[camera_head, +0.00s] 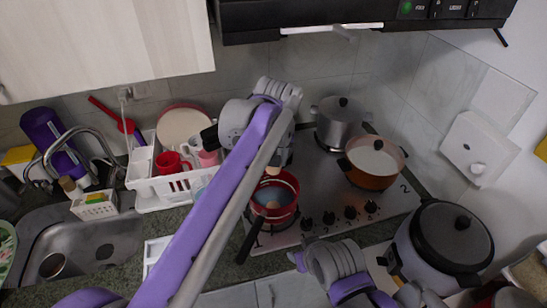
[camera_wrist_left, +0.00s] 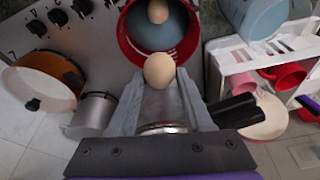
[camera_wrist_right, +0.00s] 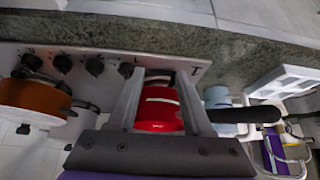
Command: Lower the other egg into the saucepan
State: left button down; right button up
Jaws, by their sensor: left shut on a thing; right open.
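The red saucepan (camera_head: 291,212) sits on the hob with bluish water inside. One egg (camera_head: 272,204) lies in it and also shows in the left wrist view (camera_wrist_left: 157,11). My left gripper (camera_head: 274,169) is shut on the other egg (camera_wrist_left: 159,70), holding it above the pan. In the left wrist view (camera_wrist_left: 159,80) that egg is between the fingertips, in front of the pan's opening. My right gripper (camera_wrist_right: 158,88) is open and empty. The pan's red side (camera_wrist_right: 157,117) shows between its fingers, and the black handle (camera_wrist_right: 245,114) points right.
An orange pot (camera_head: 372,178) and a lidded steel pot (camera_head: 341,122) stand on the hob behind and right. A white dish rack (camera_head: 155,185) with cups and a plate is left. A lidded cooker (camera_head: 440,245) is at front right. The range hood (camera_head: 360,15) hangs above.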

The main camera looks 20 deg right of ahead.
aim_at(274, 171)
pick_arm(q)
jog(key=shift+f+b, duration=0.8)
jog(key=shift+f, duration=1.45)
jog(key=shift+f+b, duration=0.95)
jog(key=shift+f, duration=1.5)
pick_arm(e)
jog(key=s+f, duration=0.3)
jog(key=f, duration=0.2)
jog(key=shift+f+g, duration=0.3)
pick_arm(q)
jog(key=shift+f+b, duration=0.45)
jog(key=shift+f, duration=0.5)
pick_arm(e)
jog(key=shift+s+f, duration=0.25)
jog(key=shift+f, duration=0.3)
pick_arm(q)
jog(key=shift+c, duration=1.2)
grip_release()
